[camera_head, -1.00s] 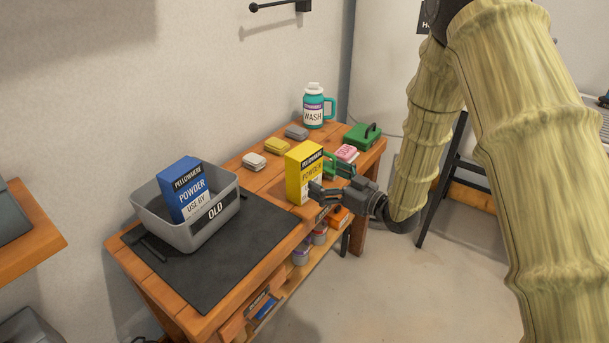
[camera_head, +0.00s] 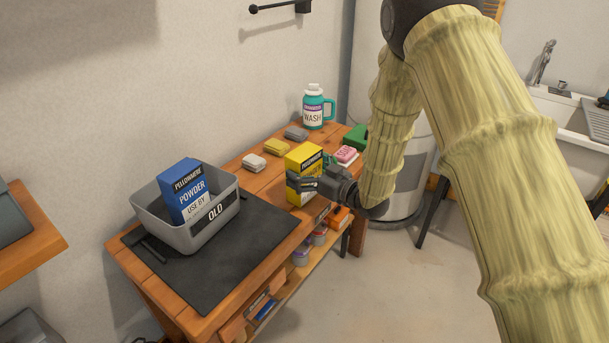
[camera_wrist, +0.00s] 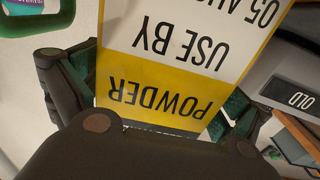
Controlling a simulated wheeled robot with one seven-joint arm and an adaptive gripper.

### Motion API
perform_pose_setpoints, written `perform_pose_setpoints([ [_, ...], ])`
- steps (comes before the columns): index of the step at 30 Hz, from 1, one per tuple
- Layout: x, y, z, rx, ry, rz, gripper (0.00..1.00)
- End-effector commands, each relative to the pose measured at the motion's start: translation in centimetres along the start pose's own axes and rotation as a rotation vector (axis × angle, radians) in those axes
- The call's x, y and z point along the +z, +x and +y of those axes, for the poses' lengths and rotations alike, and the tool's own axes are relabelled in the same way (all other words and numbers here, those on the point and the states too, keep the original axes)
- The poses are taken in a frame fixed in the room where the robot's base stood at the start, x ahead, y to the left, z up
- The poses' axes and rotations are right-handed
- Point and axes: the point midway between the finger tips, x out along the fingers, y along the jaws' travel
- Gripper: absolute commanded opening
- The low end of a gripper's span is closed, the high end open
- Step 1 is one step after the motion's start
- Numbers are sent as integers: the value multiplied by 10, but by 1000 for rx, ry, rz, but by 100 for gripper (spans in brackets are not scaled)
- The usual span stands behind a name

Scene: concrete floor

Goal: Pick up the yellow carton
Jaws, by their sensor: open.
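The yellow carton (camera_head: 304,165), with a black top band reading PELLOWMERE, stands upright on the wooden table (camera_head: 262,183). My gripper (camera_head: 306,181) is at the carton's front right side, with its fingers reaching around it. In the wrist view the carton (camera_wrist: 175,85) fills the space between the open fingers (camera_wrist: 160,95), its words POWDER and USE BY upside down. One finger shows on each side of the carton. Whether either finger touches it is hard to tell.
A grey bin (camera_head: 213,228) marked OLD holds a blue powder box (camera_head: 186,192) on a dark mat (camera_head: 240,262). Soap bars (camera_head: 276,146) and a wash jug (camera_head: 314,108) stand behind the carton. A pink pack (camera_head: 346,155) and green case (camera_head: 356,136) lie to the right.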

Motion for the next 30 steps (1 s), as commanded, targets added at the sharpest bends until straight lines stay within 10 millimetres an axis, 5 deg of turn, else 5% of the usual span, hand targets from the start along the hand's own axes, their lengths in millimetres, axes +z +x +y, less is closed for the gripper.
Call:
perform_pose_setpoints([
  [9,-1,0,0,0,-1,1,51],
  [19,-6,-1,1,1,-1,2,51],
  [27,-37,-1,1,1,-3,3,51],
  [30,-37,-10,-15,0,2,-1,51],
])
